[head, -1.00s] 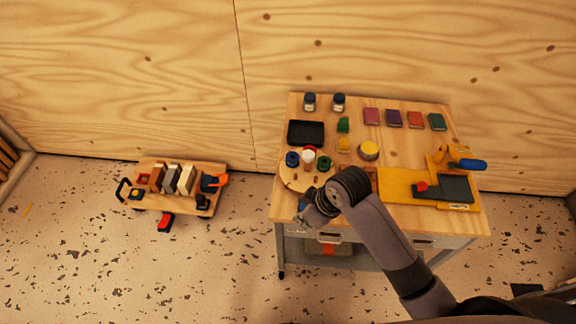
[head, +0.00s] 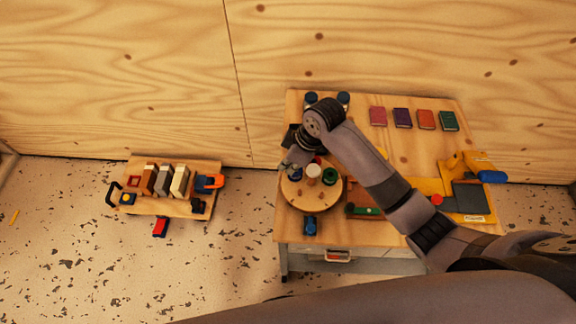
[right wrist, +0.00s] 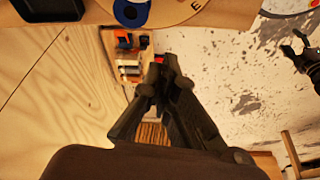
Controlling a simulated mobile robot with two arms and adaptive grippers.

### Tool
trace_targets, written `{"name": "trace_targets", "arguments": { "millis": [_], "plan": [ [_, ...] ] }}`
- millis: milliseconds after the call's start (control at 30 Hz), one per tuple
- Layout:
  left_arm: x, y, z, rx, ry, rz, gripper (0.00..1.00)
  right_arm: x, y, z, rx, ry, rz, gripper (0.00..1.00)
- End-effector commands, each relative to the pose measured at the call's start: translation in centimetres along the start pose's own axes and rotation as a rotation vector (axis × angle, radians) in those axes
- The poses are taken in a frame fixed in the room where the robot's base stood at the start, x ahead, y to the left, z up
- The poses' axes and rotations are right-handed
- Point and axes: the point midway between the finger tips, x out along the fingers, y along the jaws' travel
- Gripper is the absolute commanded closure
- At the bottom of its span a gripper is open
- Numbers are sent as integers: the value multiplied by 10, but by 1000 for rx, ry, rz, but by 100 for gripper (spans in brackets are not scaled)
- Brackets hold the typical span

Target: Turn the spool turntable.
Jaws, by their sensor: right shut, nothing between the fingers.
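The round wooden turntable (head: 311,199) sits at the left of the workbench. Blue (head: 295,176), white (head: 314,171) and green (head: 330,176) spools stand on it, with a bit of red behind the white one. My right gripper (head: 286,172) is at the turntable's left rear edge, partly hidden by its own wrist. In the right wrist view its fingers (right wrist: 166,72) are shut and empty; the turntable's lettered rim (right wrist: 184,14) and blue spool (right wrist: 131,12) show at the top. A dark gripper-like shape (right wrist: 296,50) at the right looks like my left gripper; its jaw state is unclear.
A small blue object (head: 310,225) lies in front of the turntable. My right arm crosses the bench (head: 420,168), hiding part of the dark tray (head: 290,137). Several coloured booklets (head: 401,118) lie at the back. A low cart (head: 170,207) stands left on open floor.

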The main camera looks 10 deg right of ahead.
Motion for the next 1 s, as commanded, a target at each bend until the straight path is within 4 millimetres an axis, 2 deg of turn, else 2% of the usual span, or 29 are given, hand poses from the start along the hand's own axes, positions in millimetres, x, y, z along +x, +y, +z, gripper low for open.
{"name": "trace_targets", "arguments": {
  "millis": [500,533,600,700,1000],
  "plan": [
    [-4,0,0,0,0,0,48,94,-2,0,1,-2,-4,100],
    [-6,0,0,0,0,0,48,97,-2,1,2,-2,-2,100],
    [-16,0,-2,0,0,1,48,86,-1,15,2,-3,0,100],
    [-21,0,-2,0,0,1,48,83,-2,27,2,-2,-1,100],
    [-24,0,-2,0,0,1,48,81,-1,38,0,0,0,100]
  ]
}}
